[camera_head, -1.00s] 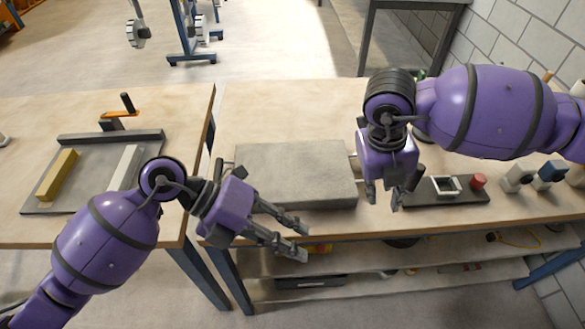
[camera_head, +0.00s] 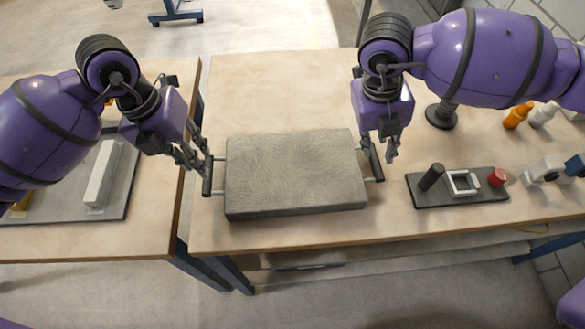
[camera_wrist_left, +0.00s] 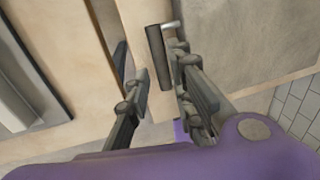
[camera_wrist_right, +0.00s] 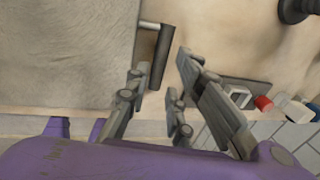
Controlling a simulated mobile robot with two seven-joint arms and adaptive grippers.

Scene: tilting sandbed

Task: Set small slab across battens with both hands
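The grey slab (camera_head: 295,172) lies flat on the right-hand table, with a dark bar handle on each side. My left gripper (camera_head: 197,152) is open at the left handle (camera_head: 207,176); in the left wrist view, that handle (camera_wrist_left: 159,57) appears between the spread fingers (camera_wrist_left: 160,68). My right gripper (camera_head: 379,150) is open by the right handle (camera_head: 376,163); in the right wrist view, this handle (camera_wrist_right: 162,57) appears between the fingers (camera_wrist_right: 158,68). Contact cannot be told. A pale batten (camera_head: 103,175) shows on the left table's tray (camera_head: 70,207); a yellow batten (camera_head: 20,206) is mostly hidden by my left arm.
A dark plate (camera_head: 460,200) with a white frame and red knob (camera_head: 498,177) sits right of the slab. Orange and white bottles (camera_head: 517,115) stand farther right. A gap separates the two tables. The table behind the slab is clear.

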